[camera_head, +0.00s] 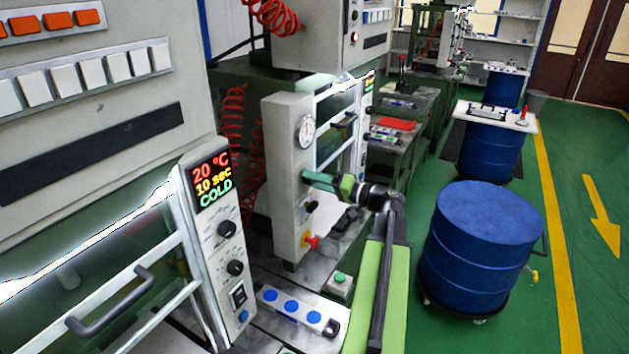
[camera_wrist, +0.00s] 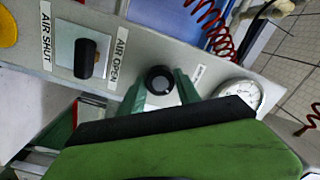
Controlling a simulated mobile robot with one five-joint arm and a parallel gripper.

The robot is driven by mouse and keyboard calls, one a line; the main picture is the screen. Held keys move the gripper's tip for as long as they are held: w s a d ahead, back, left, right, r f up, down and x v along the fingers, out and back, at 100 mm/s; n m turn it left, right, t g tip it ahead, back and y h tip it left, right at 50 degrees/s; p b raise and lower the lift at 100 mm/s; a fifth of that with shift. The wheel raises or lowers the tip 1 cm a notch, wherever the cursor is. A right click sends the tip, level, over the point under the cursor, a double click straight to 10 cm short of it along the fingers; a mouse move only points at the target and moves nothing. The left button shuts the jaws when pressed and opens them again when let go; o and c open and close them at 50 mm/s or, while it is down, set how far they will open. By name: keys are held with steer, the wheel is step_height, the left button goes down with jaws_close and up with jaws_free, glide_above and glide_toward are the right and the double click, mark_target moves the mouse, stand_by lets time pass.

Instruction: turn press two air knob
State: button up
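The press two panel (camera_head: 286,120) is the upright light-grey column behind my gripper. Its air knob (camera_wrist: 87,58) is a black bar handle on a square silver plate in the wrist view, between the labels AIR SHUT on its left and AIR OPEN on its right. In the head view it is the small dark knob (camera_head: 311,207) below my gripper (camera_head: 310,180). In the wrist view my gripper (camera_wrist: 160,84) has its green fingers apart, one on each side of a round black knob (camera_wrist: 160,79), right of the air knob. I cannot tell whether they touch it.
A round gauge (camera_wrist: 240,93) sits right of the round knob; a red and yellow button (camera_head: 309,241) is low on the panel. Press one's control box (camera_head: 222,250) reads 20 °C, 10 sec, COLD. A blue drum (camera_head: 482,245) stands right of my arm.

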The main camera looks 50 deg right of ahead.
steer(key=o, duration=0.4)
steer(key=shift+c, duration=0.2)
steer(key=v, duration=1.7)
steer(key=shift+s, duration=0.2)
steer(key=shift+d, duration=0.1)
